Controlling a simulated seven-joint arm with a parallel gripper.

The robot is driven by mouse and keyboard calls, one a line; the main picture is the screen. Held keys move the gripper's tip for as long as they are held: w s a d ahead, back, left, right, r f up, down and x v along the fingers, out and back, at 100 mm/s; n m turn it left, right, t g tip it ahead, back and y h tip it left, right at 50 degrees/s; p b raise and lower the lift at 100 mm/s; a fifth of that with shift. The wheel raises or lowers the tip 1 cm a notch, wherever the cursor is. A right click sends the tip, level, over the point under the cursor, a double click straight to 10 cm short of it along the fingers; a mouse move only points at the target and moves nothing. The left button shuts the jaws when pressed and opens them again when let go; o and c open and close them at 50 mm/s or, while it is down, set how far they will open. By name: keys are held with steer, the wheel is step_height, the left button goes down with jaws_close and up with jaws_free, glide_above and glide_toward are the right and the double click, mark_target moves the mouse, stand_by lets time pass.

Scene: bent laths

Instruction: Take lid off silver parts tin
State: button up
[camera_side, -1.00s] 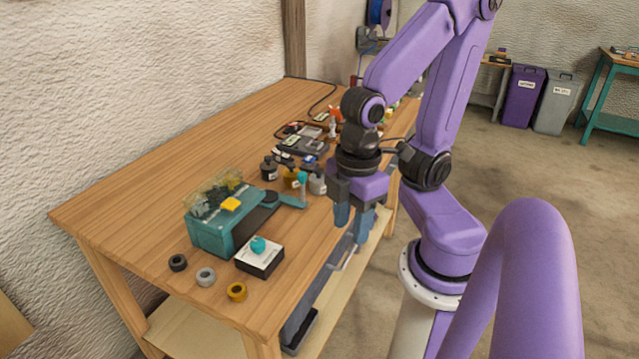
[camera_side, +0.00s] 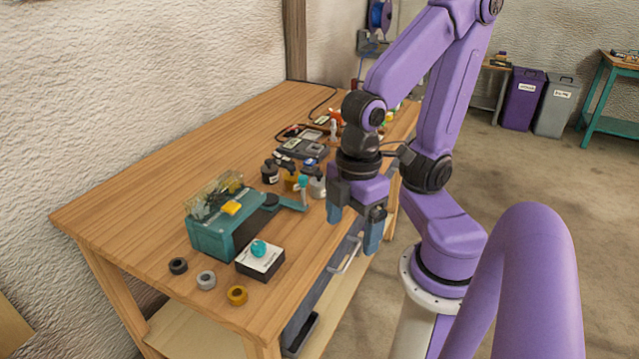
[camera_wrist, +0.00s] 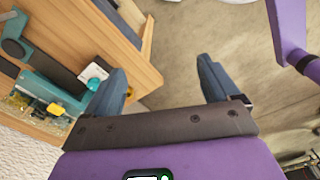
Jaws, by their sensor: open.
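In the side view, a small silver tin (camera_side: 318,187) stands upright on the bench near its right edge, in a row with a gold tin (camera_side: 292,182) and a black tin (camera_side: 269,174). Dark pieces show at the tins' tops; the silver tin's lid is too small to make out clearly. My gripper (camera_side: 354,230) is open and empty, pointing down at the bench's right edge, close to the silver tin's right and apart from it.
A teal machine (camera_side: 212,238) with a clear cover and an arm stands left of the tins. A white-topped black box (camera_side: 262,266) with a teal knob sits in front. Black, grey and gold rings (camera_side: 237,295) lie at the near end. The left bench top is clear.

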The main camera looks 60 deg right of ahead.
steer(key=w+d+r+m, duration=0.2)
steer(key=w+m, duration=0.8)
steer(key=m, duration=2.5)
glide_above(319, 173)
steer(key=d, duration=0.1)
step_height(319, 173, down, 11)
steer(key=shift+s+a+r, duration=0.1)
steer(key=shift+a+f, duration=0.2)
steer(key=shift+f, duration=1.2)
steer(key=shift+a+f, duration=0.15)
steer(key=shift+f, duration=1.2)
steer(key=c, duration=1.1)
